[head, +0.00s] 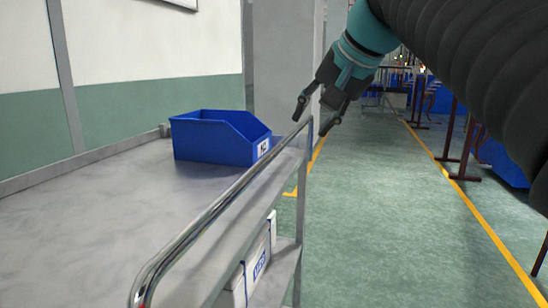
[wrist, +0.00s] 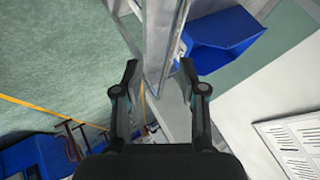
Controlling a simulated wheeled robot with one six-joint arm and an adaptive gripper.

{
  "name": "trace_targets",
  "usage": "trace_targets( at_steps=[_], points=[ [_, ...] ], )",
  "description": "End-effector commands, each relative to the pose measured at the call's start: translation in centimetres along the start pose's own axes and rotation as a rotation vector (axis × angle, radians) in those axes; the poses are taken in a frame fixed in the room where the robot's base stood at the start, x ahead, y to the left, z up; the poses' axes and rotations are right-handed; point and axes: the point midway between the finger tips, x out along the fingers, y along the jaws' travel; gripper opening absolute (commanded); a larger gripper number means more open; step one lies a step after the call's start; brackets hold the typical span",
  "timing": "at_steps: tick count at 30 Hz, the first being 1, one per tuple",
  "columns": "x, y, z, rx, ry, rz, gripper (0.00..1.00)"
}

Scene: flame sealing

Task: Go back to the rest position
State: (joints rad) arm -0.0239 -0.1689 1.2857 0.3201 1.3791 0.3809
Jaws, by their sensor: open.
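My gripper (head: 314,117) is open, with nothing between its fingers. In the head view it hangs by the far end of the cart's metal rail (head: 225,200), pointing down. In the wrist view my gripper (wrist: 160,85) shows its two fingers apart, with the cart's edge (wrist: 160,45) behind the gap. I cannot tell whether a finger touches the rail.
A blue bin (head: 215,138) with a label stands on the cart's grey top (head: 90,215); the bin also shows in the wrist view (wrist: 225,35). A white box (head: 250,272) sits on the lower shelf.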

Motion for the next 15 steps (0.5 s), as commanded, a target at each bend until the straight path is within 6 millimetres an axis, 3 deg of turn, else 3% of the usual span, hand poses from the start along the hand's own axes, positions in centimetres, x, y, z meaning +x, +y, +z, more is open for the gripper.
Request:
trace_targets(
  at_steps=[8,15],
  points=[
    [6.1,6.6,3.6,-0.126,-0.009,0.118,0.41],
    [10.4,14.4,10.8,-0.264,-0.040,0.234,0.41]
  ],
)
